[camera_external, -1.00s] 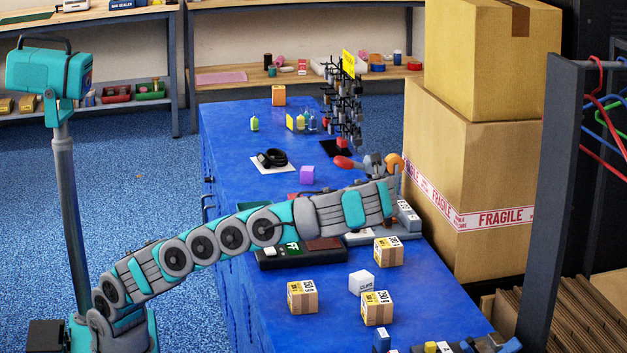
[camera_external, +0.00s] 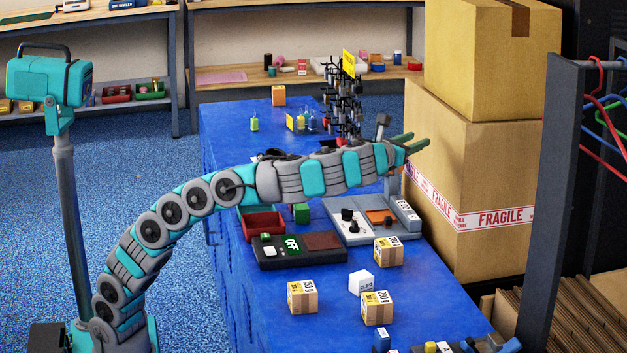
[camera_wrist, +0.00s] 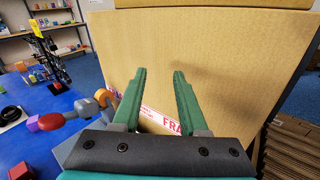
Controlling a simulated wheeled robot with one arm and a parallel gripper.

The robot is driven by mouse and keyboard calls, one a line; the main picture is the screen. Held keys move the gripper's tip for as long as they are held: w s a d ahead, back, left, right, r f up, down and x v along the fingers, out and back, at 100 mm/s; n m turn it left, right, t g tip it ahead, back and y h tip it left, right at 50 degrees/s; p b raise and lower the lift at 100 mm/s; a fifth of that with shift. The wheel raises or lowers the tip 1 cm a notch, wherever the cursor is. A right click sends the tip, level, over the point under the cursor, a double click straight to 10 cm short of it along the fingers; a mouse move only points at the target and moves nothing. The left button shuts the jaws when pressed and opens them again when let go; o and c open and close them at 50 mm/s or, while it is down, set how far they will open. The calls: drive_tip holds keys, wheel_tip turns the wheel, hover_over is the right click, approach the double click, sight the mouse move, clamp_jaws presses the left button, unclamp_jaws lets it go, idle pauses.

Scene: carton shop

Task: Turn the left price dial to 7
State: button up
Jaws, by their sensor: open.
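A grey machine (camera_external: 345,232) stands on the blue bench, with a white panel carrying small black knobs (camera_external: 349,215) and an orange plate (camera_external: 380,216). I cannot make out digits or tell which knob is the left price dial. My gripper (camera_external: 420,140) is raised behind the machine, pointing right at the cartons. Its green fingers are apart and empty, also in the wrist view (camera_wrist: 160,73). In the wrist view no dial shows. A red knob (camera_wrist: 50,122) and an orange ball (camera_wrist: 103,97) on grey parts sit left of the fingers.
Large cartons (camera_external: 465,165) with FRAGILE tape stand just beyond the fingers. A black unit with an OFF display (camera_external: 292,244), a red tray (camera_external: 263,226) and small boxes (camera_external: 302,297) lie on the bench nearer the camera. A rack of hooks (camera_external: 343,100) stands further back.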

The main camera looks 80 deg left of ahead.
drive_tip(key=shift+s+d+r+m+t+h, duration=0.1)
drive_tip(key=shift+d+r+m+t+h, duration=0.85)
drive_tip(key=shift+d+r+m, duration=0.3)
drive_tip(key=shift+a+r, duration=0.1)
